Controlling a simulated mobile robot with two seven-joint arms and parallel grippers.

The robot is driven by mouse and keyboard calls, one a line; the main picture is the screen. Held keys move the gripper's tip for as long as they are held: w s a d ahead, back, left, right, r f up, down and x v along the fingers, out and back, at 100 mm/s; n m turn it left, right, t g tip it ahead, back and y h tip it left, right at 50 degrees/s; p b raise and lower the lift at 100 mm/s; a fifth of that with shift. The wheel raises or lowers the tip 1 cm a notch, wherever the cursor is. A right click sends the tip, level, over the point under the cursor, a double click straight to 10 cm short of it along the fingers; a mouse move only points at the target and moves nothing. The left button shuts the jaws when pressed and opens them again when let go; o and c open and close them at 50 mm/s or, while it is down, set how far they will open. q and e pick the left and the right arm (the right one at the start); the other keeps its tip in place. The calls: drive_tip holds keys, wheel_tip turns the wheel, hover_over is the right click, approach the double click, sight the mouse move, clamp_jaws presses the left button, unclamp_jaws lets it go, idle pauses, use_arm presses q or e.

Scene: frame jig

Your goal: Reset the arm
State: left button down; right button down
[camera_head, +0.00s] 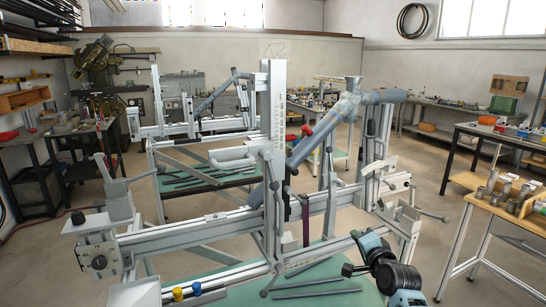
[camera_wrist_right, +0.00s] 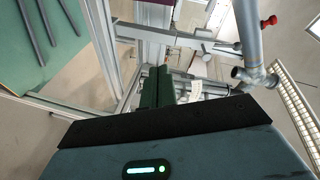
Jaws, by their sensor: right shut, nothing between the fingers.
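My right gripper (camera_head: 350,270) is at the lower right in the head view, in front of the frame jig and above the green bench top (camera_head: 345,293). In the right wrist view its dark green fingers (camera_wrist_right: 159,85) are together with nothing between them. The grey frame jig (camera_head: 180,236) spans the middle of the head view. A grey bicycle frame (camera_head: 325,125) sits in it, its tube slanting up to the right. The fingers appear apart from jig and frame. My left gripper is not in view.
Thin dark rods (camera_head: 310,294) lie on the green bench top close to my right gripper. A wooden-topped table (camera_head: 515,213) with metal parts stands at the right. Another jig (camera_head: 200,125) stands behind.

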drive_tip(key=s+a+f+n+g, duration=0.1)
drive_tip(key=s+f+n+g, duration=0.4)
drive_tip(key=s+f, duration=1.7)
drive_tip(key=s+a+f+n, duration=0.1)
drive_tip(key=s+f+n, duration=0.1)
drive_tip(key=s, duration=0.6)
drive_tip(key=s+f+n, duration=0.2)
drive_tip(key=s+n, duration=0.2)
drive_tip(key=s, duration=0.5)
drive_tip(key=s+a+f+n+g, duration=0.1)
drive_tip(key=s+f+n, duration=0.2)
drive_tip(key=s, duration=0.5)
drive_tip(key=shift+s+a, duration=0.15)
drive_tip(key=shift+a, duration=0.2)
